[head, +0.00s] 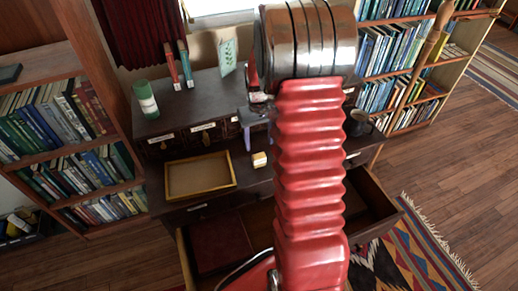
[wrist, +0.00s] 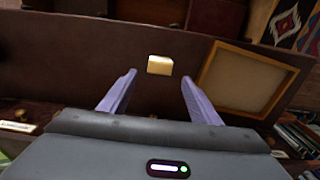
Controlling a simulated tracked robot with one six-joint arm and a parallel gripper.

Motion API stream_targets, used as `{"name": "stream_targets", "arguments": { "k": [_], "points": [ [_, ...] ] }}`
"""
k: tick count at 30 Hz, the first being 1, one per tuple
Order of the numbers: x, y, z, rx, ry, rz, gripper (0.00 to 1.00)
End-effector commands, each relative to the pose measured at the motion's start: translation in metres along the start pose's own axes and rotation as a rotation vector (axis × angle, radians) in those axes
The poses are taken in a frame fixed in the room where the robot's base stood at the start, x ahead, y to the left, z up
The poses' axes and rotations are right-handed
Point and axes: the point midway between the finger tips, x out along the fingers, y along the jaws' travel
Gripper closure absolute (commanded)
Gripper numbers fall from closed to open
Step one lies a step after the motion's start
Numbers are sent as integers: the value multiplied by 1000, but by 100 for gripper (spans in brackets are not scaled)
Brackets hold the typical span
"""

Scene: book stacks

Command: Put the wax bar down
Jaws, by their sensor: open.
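The wax bar (head: 259,160), a small pale yellow block, rests on the dark desk top (head: 190,157), right of a shallow wooden tray. It also shows in the wrist view (wrist: 160,65), just beyond and between my fingertips. My gripper (wrist: 158,82) is open, with its two lilac fingers on either side and nothing between them. In the head view, my gripper (head: 247,138) is partly hidden by my red arm. It appears just behind the bar, and the bar is apart from the fingers.
The wooden tray (head: 200,177) looks empty; it also shows in the wrist view (wrist: 245,78). An open drawer (head: 262,217) juts out in front, holding a dark red item (head: 219,242). A green cylinder (head: 146,99) and upright books (head: 186,64) stand on the raised back part.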

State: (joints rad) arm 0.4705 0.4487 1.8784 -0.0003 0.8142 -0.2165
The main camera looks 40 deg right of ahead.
Motion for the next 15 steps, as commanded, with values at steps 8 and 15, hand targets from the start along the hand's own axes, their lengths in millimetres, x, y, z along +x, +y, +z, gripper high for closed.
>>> {"name": "stream_targets", "arguments": {
  "k": [8,15],
  "points": [
    [-31,0,0,0,1,0,43],
    [-33,0,0,0,-1,0,43]
  ]
}}
